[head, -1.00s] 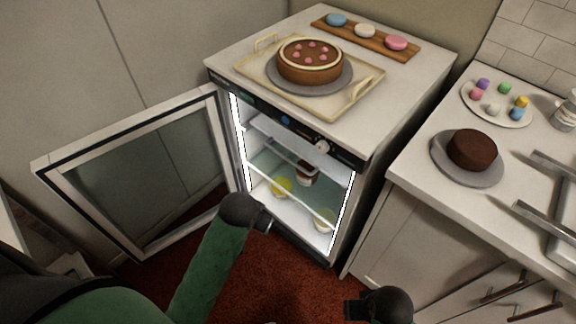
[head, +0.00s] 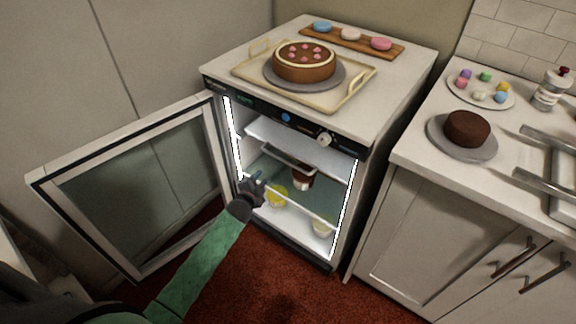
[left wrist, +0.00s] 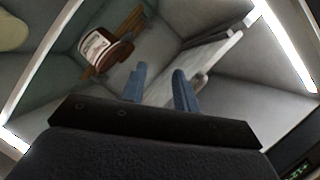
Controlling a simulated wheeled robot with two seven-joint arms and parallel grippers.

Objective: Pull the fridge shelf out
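The fridge (head: 345,190) stands with its glass door (head: 140,195) swung open to the left. Inside, a white upper shelf (head: 300,145) and a lower glass shelf with a pale front edge (head: 290,207) show. My left gripper (head: 256,183) is at the fridge opening, by the left part of the lower shelf's front edge. In the left wrist view its two blue fingers (left wrist: 158,88) are apart with nothing held between them. A pale shelf edge (left wrist: 205,55) runs just beyond the fingertips; contact cannot be told. My right gripper is out of view.
A brown-red jar (head: 302,181) stands inside the fridge, with a yellow item (head: 277,196) and a pale tub (head: 322,228) lower down. A tray (head: 352,98) with a cake (head: 304,62) is on top. The counter (head: 420,150) is at right.

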